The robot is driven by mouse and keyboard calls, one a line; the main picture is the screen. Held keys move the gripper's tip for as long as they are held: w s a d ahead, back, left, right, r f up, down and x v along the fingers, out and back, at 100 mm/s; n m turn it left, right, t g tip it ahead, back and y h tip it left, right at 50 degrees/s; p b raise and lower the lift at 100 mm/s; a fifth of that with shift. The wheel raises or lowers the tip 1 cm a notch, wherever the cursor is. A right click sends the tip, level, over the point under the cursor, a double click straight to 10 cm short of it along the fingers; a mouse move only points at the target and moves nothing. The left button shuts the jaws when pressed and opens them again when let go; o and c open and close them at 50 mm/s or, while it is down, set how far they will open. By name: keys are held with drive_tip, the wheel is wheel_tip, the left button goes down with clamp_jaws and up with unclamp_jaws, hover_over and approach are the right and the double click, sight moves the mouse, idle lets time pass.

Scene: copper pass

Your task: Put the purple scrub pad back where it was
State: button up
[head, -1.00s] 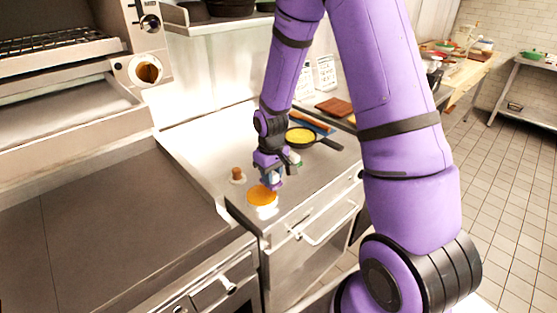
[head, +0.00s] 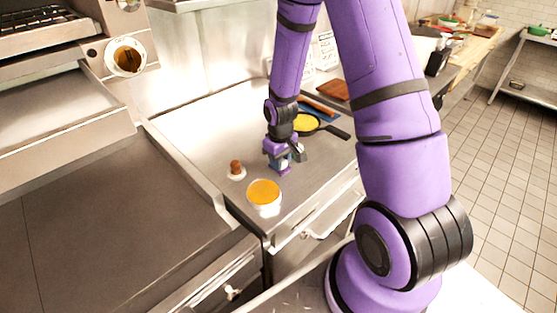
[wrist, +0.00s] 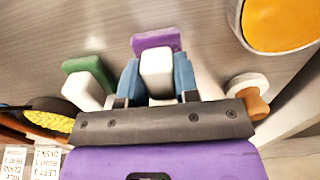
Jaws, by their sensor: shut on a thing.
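The purple scrub pad (wrist: 156,41) has a white block-shaped grip (wrist: 157,72). In the wrist view my gripper (wrist: 158,85) has its two blue fingers closed on either side of that grip. The purple pad lies just beyond the fingertips, low at the steel counter (head: 210,130); I cannot tell whether it touches. In the head view my gripper (head: 280,163) points down over the counter, and the pad is hard to separate from the purple wrist. A green scrub pad (wrist: 88,70) with a white grip is left of my gripper in the wrist view, apart from it.
A white tub with orange contents (head: 264,193) stands near the counter's front edge. A brown knob on a white base (head: 236,170) is left of my gripper. A black pan with yellow food (head: 306,122) lies behind. Bare counter lies left and behind the knob.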

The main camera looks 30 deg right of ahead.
drive_tip(key=shift+f, duration=0.15)
drive_tip(key=o, duration=0.9)
drive_tip(key=s+a+r+t, duration=0.1)
drive_tip(key=s+r, duration=0.2)
drive_tip(key=r, duration=0.6)
drive_tip(key=s+a+r+m+t, duration=0.1)
drive_tip(key=s+r, duration=0.1)
drive_tip(key=r, duration=0.8)
drive_tip(key=s+a+r, duration=0.2)
drive_tip(key=s+r, duration=0.1)
drive_tip(key=r, duration=0.6)
drive_tip(key=s+a+r+t, duration=0.1)
drive_tip(key=s+r, duration=0.4)
drive_tip(key=s, duration=0.2)
drive_tip(key=s+a+r+m+t, duration=0.1)
drive_tip(key=s+r+t, duration=0.1)
drive_tip(key=s+r, duration=0.2)
drive_tip(key=shift+s+a+r, duration=0.3)
drive_tip(key=shift+s+r, duration=0.05)
drive_tip(key=shift+s, duration=1.4)
